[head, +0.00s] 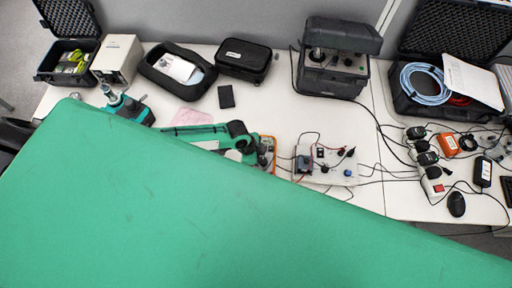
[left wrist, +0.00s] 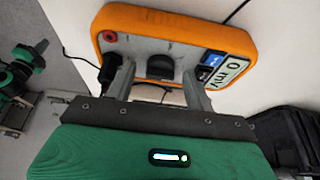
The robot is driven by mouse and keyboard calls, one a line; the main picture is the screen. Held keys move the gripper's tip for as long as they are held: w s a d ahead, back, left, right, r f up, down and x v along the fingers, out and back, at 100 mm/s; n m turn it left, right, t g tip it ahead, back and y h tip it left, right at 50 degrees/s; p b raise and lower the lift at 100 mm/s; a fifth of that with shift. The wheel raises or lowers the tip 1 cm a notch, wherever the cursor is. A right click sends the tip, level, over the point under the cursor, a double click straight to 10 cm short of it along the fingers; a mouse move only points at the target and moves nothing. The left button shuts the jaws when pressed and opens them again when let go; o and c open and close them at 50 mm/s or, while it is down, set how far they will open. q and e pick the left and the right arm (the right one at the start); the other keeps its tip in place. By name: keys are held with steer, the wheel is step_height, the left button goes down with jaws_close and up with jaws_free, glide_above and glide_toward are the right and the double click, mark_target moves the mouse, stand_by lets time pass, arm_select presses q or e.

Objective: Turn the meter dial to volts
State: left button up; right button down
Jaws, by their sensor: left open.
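The meter (left wrist: 165,20) has an orange casing and a grey face in the left wrist view. Its dark round dial (left wrist: 160,66) is near the middle of the face. The display (left wrist: 231,71) is at the right and seems to read 0 mV. My left gripper (left wrist: 158,84) is open, with one finger on each side of the dial; I cannot tell whether they touch it. In the head view the left gripper (head: 262,153) is over the meter, whose orange edge (head: 273,146) shows beside it. The dial is hidden there. My right gripper is not in view.
A white board (head: 340,173) with knobs and cables is just right of the meter. A dark instrument case (head: 333,82) stands behind. A power strip (head: 432,183) and loose cables lie at the right. A small black box (head: 226,97) lies behind my left arm.

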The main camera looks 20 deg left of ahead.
arm_select(q)
steer(key=b+v, duration=0.3)
steer(key=v, duration=1)
steer(key=shift+r, duration=0.25)
